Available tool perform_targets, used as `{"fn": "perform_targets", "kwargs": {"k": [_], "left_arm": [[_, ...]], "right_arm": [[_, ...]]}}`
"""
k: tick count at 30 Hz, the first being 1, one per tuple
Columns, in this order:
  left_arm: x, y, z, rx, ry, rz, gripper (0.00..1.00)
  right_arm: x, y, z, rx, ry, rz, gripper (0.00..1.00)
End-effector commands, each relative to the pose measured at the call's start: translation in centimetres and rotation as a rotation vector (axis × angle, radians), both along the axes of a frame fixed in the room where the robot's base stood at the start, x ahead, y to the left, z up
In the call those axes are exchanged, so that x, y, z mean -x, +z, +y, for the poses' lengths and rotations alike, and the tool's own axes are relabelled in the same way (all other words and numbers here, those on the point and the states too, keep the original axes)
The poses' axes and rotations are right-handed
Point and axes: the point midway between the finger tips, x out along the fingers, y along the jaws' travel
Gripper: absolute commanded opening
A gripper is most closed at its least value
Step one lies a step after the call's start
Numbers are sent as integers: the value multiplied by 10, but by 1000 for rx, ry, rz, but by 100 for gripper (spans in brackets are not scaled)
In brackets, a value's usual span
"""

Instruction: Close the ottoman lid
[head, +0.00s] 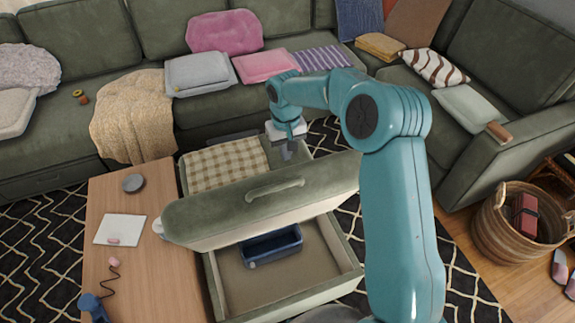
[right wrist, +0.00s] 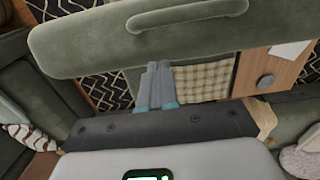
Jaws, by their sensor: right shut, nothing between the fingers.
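The ottoman lid (head: 240,218) is a green padded panel with a handle (head: 275,188). It stands raised and tilted across the middle of the open ottoman box (head: 345,277). In the right wrist view the lid (right wrist: 75,45) spans the top, with its handle (right wrist: 185,12) at the upper edge. My right gripper (head: 287,153) is on the far side of the lid, pointing down, shut and empty. In the right wrist view its fingers (right wrist: 158,72) are together near the lid's lower edge; I cannot tell whether they touch it. My left gripper is not in view.
A blue bin (head: 270,246) sits inside the box, and a checked cloth (head: 225,165) lies behind the lid. A wooden table (head: 130,265) stands close on the left. The green sofa (head: 85,50) runs behind; a wicker basket (head: 490,232) stands right.

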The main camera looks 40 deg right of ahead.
Motion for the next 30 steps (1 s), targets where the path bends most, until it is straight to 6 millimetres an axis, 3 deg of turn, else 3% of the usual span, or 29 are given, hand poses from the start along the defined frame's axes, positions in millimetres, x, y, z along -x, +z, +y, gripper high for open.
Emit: {"fn": "perform_targets", "kwargs": {"k": [3, 10, 30], "left_arm": [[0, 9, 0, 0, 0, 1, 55], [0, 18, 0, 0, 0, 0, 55], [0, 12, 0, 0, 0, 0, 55]], "right_arm": [[2, -21, 0, 0, -1, 4, 0], [17, -44, 6, 0, 1, 2, 0], [19, -54, 6, 3, 1, -9, 0]]}}
